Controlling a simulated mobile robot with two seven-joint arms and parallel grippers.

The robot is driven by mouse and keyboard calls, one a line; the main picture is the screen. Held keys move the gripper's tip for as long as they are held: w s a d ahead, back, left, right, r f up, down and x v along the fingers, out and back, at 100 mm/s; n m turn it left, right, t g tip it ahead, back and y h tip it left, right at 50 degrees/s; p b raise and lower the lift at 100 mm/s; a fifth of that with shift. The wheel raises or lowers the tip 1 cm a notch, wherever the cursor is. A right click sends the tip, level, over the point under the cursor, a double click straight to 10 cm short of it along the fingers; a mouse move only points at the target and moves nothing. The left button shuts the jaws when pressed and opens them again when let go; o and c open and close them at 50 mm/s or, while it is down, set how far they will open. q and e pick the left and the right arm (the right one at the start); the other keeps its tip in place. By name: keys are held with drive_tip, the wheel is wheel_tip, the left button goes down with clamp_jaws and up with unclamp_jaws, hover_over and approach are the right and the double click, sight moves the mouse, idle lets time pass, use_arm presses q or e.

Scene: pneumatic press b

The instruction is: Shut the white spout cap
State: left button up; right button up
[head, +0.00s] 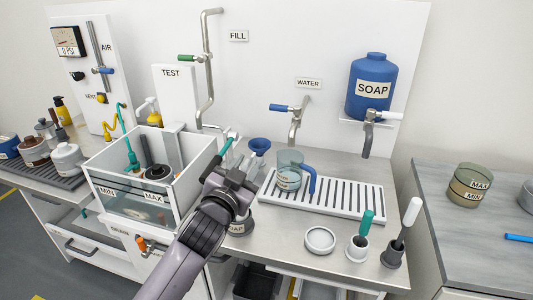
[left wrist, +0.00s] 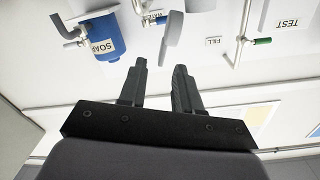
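My left gripper (head: 241,156) is at the right side of the clear-fronted tank, above the counter, left of the blue funnel. In the left wrist view its two fingers (left wrist: 158,78) stand apart, with nothing seen between them. A pale grey-white flat piece (left wrist: 171,30) shows just beyond the fingertips there. It may be the white spout cap, but I cannot tell for certain, nor whether a finger touches it. In the head view my gripper and wrist hide that spot. A jar labelled SOAP (head: 237,228) stands below my wrist, partly hidden. My right gripper is not in view.
The tank (head: 119,196) is left of my wrist, and the blue funnel (head: 260,145) is close on its right. A clear beaker (head: 288,172) stands on the drain rack (head: 340,203). A round white lid (head: 320,239) and two brushes in holders stand at the front.

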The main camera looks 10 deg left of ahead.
sight(251, 159)
use_arm(q)
drive_tip(key=shift+w+d+p, duration=0.2)
drive_tip(key=shift+w+p, duration=0.2)
drive_tip(key=shift+w, duration=3.05)
clamp_jaws()
